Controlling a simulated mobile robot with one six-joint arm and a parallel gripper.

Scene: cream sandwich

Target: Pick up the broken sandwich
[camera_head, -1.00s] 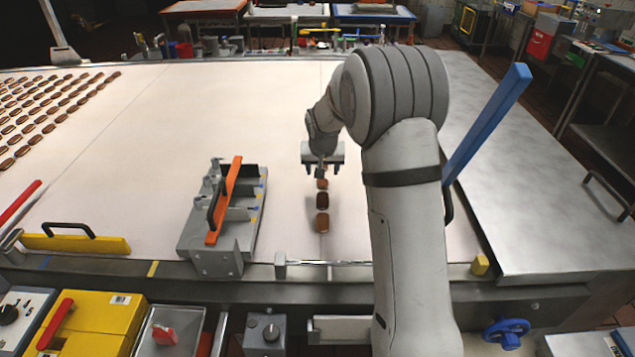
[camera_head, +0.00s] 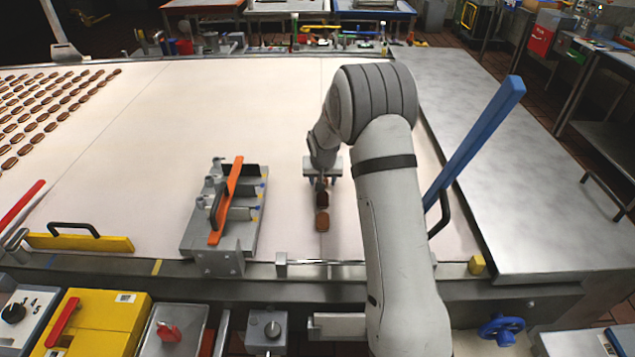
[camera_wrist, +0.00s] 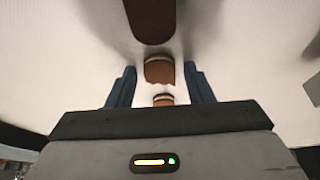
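The broken sandwich (camera_wrist: 160,70) lies on the pale belt in two pieces with jagged facing edges and a small gap. Its second piece (camera_wrist: 163,100) is nearer my gripper's body, partly hidden by it. My gripper (camera_wrist: 160,86) is open, with one finger on each side of the pieces and clear space between. In the head view, my gripper (camera_head: 322,180) is low over the far end of a short row of sandwiches and mostly hides the broken one.
A dark sandwich (camera_head: 321,199) and a brown one (camera_head: 322,222) lie in line on the near side. A grey fixture with an orange bar (camera_head: 225,200) stands left. A blue bar (camera_head: 475,140) rises right. Many sandwiches (camera_head: 50,105) lie far left. The belt between is clear.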

